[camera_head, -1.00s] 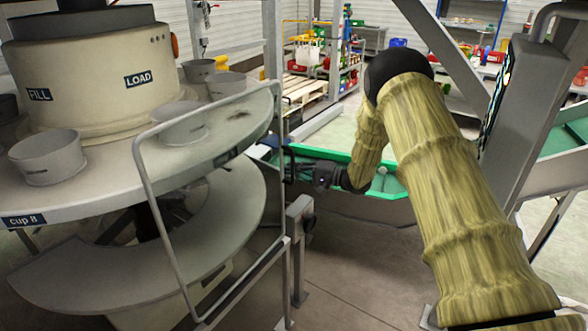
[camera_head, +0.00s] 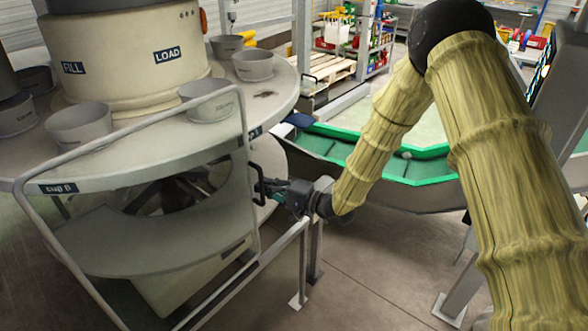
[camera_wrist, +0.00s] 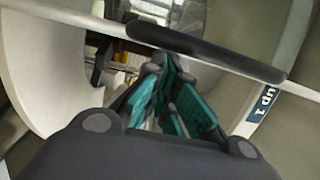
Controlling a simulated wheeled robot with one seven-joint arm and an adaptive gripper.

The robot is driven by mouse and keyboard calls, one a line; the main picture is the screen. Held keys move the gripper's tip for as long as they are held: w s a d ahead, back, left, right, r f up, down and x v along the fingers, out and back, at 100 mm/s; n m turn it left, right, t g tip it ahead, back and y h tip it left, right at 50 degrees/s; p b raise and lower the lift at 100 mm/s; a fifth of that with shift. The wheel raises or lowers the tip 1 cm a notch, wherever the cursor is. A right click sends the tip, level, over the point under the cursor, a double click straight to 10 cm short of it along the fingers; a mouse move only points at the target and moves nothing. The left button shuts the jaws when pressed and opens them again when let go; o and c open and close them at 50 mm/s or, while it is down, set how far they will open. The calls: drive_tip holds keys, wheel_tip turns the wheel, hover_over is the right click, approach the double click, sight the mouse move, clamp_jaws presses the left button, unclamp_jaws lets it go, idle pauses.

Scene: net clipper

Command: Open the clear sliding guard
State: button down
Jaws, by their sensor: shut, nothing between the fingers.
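The clear sliding guard (camera_head: 243,150) is a see-through panel in a rounded grey tube frame, standing in front of the round cup table. A black handle (camera_head: 258,186) sits on its right upright. In the wrist view the handle is a dark bar (camera_wrist: 205,50) crossing in front of the fingers, along a grey frame tube. My gripper (camera_head: 272,190) is at the guard's right edge, right beside the handle. In the wrist view its teal-padded fingers (camera_wrist: 160,78) are close together with nothing held between them. Whether the fingertips touch the handle I cannot tell.
The round table (camera_head: 105,175) carries several grey cups (camera_head: 80,125) behind the guard. A green-edged tray (camera_head: 425,165) lies behind my arm. The floor at lower right is open.

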sight(216, 218)
drive_tip(key=s+a, duration=0.5)
drive_tip(key=s, duration=0.1)
drive_tip(key=s+a+b, duration=0.1)
drive_tip(key=s+a, duration=0.5)
drive_tip(key=shift+s+a, duration=0.15)
drive_tip(key=shift+s, duration=0.05)
drive_tip(key=v, duration=1.2)
drive_tip(key=s+d+f+n+g+h, duration=0.1)
drive_tip(key=s+d+f+h, duration=0.25)
drive_tip(key=f, duration=0.45)
drive_tip(key=s+d+f+g+h, duration=0.1)
drive_tip(key=s+d+f+h, duration=0.25)
drive_tip(key=f, duration=0.45)
drive_tip(key=s+d+f+n+g+h, duration=0.15)
drive_tip(key=d+f, duration=0.25)
drive_tip(key=f, duration=0.4)
drive_tip(key=s+d+f+n+g+h, duration=0.1)
drive_tip(key=s+d+f+h, duration=0.1)
drive_tip(key=s+d, duration=0.3)
drive_tip(key=s+d+f+n+g+h, duration=0.1)
drive_tip(key=s+d+f+g+h, duration=0.1)
drive_tip(key=s+d+f, duration=0.3)
drive_tip(key=s+d+f+n+g+h, duration=0.1)
drive_tip(key=s+d+f+g+h, duration=0.1)
drive_tip(key=s+d, duration=0.4)
drive_tip(key=s+f+h, duration=0.1)
drive_tip(key=s, duration=0.3)
drive_tip(key=shift+f+b, duration=0.3)
